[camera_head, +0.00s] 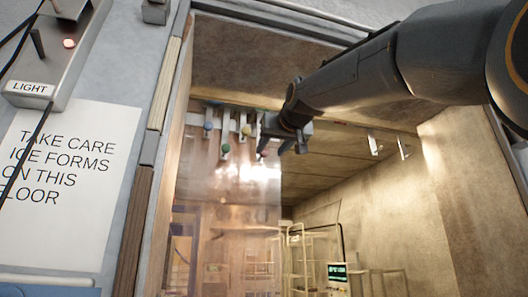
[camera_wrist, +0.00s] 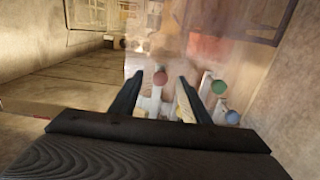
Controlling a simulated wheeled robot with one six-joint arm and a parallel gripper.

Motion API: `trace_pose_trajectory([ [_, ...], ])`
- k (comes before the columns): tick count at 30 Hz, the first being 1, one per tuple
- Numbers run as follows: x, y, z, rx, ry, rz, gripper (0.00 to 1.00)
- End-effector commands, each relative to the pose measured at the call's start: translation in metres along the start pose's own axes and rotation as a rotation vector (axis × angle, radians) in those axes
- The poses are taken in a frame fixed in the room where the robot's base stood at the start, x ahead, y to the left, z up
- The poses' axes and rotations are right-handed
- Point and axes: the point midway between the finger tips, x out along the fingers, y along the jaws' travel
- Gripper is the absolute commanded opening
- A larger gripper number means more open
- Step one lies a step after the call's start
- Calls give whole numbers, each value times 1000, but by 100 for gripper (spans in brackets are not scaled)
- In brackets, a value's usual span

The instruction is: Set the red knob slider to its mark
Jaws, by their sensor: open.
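The red knob slider (camera_wrist: 159,78) shows in the wrist view as a dull red ball on a pale upright piece. In that view it lies between the two fingertips of my open gripper (camera_wrist: 159,77), nearer the left one. I see no contact, and I cannot tell how far ahead of the fingertips it is. In the head view my gripper (camera_head: 272,140) is at the right end of the row of sliders, and the red knob (camera_head: 265,153) shows small beside it. The slider's mark cannot be made out in either view.
Close by are a green knob (camera_wrist: 219,87), a blue knob (camera_wrist: 232,117) and a yellow piece (camera_wrist: 183,106) beside the right finger. They hang on a clear, reflective panel. A wooden door frame (camera_head: 150,160) stands left. The room beyond holds shelving and a small lit screen (camera_head: 337,272).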

Motion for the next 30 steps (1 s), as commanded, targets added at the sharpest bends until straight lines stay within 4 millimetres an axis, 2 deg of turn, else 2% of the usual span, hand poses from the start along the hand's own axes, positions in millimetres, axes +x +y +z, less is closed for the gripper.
trace_pose_trajectory([
  [1,-3,-2,-9,0,12,-3,43],
  [5,3,-3,-16,0,21,-4,43],
  [18,62,-3,-17,-1,19,-4,43],
  [24,72,-3,-16,0,21,-4,43],
  [30,72,-3,-15,0,21,-4,43],
])
